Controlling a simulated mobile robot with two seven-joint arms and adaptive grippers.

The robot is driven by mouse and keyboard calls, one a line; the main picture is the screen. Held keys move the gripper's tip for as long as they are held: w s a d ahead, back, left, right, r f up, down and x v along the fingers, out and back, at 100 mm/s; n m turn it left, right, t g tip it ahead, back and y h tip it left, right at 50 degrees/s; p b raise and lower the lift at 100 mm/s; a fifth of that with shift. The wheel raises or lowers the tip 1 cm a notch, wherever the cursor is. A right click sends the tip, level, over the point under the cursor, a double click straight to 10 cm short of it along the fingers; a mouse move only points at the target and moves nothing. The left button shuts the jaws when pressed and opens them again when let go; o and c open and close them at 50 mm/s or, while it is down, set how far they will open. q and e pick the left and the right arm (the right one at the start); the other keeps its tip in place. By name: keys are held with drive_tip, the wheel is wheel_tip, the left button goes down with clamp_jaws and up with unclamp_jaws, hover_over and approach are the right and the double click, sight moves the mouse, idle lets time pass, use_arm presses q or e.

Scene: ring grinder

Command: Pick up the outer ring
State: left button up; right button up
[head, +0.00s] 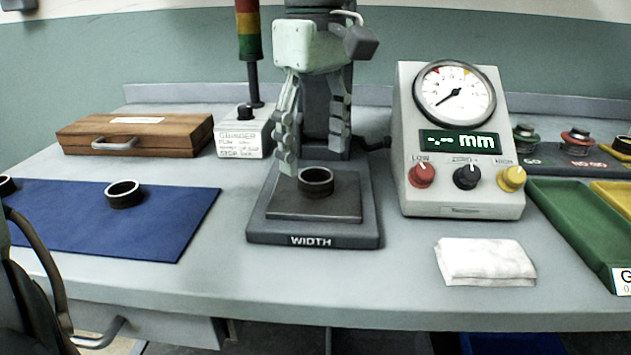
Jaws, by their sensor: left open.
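A dark outer ring (315,188) lies flat on the plate of the grey stand marked WIDTH (270,236). My left gripper (314,158) is pale, points down over the stand and is open. Its left fingertip is low, just beside the ring's left rim. Its right fingertip appears higher, above and to the right of the ring. I cannot tell whether either finger touches it. A similar ring (124,200) lies on the blue mat (120,240), and part of another shows at the left edge. My right gripper is not in view.
A gauge box (460,195) with dial and knobs stands right of the stand. A wooden case (135,143) and a signal-light base (243,140) stand behind left. A white cloth (485,262) lies front right; a green tray (575,215) is beyond it. The front middle tabletop is clear.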

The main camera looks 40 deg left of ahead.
sight(316, 168)
use_arm(q)
drive_tip(key=f, duration=0.3)
drive_tip(key=shift+w+a, duration=0.1)
drive_tip(key=shift+w, duration=0.2)
drive_tip(key=shift+f, duration=0.45)
drive_tip(key=c, duration=1.4)
drive_tip(key=shift+c, duration=0.2)
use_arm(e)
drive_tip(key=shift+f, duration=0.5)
